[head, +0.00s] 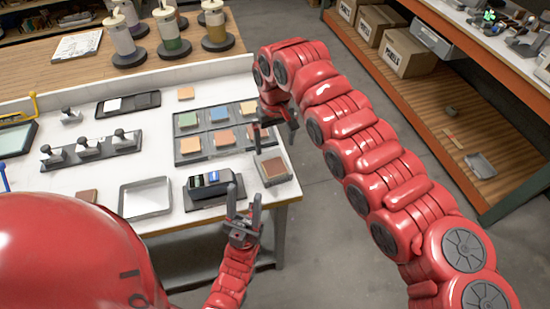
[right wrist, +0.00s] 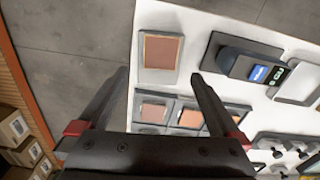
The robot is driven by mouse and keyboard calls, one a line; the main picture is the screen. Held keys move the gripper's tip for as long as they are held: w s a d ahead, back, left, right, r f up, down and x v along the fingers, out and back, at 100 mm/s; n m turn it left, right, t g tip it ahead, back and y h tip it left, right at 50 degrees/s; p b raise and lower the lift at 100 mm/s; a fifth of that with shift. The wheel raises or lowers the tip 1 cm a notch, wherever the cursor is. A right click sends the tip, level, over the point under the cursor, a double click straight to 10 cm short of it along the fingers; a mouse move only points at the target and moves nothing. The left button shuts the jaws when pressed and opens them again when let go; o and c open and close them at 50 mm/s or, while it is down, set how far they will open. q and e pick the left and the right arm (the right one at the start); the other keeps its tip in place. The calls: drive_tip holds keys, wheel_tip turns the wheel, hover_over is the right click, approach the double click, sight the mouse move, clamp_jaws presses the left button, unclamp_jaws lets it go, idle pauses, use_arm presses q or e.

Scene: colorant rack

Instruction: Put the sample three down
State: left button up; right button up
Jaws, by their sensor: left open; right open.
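A reddish-brown square sample (head: 273,167) lies in a small grey square holder (head: 284,177) at the table's right corner. The sample also shows in the right wrist view (right wrist: 161,51), flat inside the holder's rim (right wrist: 143,73). My right gripper (head: 275,133) is open and empty above the table's right edge, near this holder; its fingertips (right wrist: 160,78) show apart with nothing between them. My left gripper (head: 244,194) is open and empty, in front of the table's front edge. No label shows which sample is number three.
A grey compartment rack (head: 204,130) holds several coloured samples. A dark device with a blue screen (head: 211,183) and an empty shallow tray (head: 146,198) stand along the front. Loose samples lie behind the rack (head: 186,93) and near the front edge (head: 87,196).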

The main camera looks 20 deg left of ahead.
drive_tip(key=shift+r, duration=1.45)
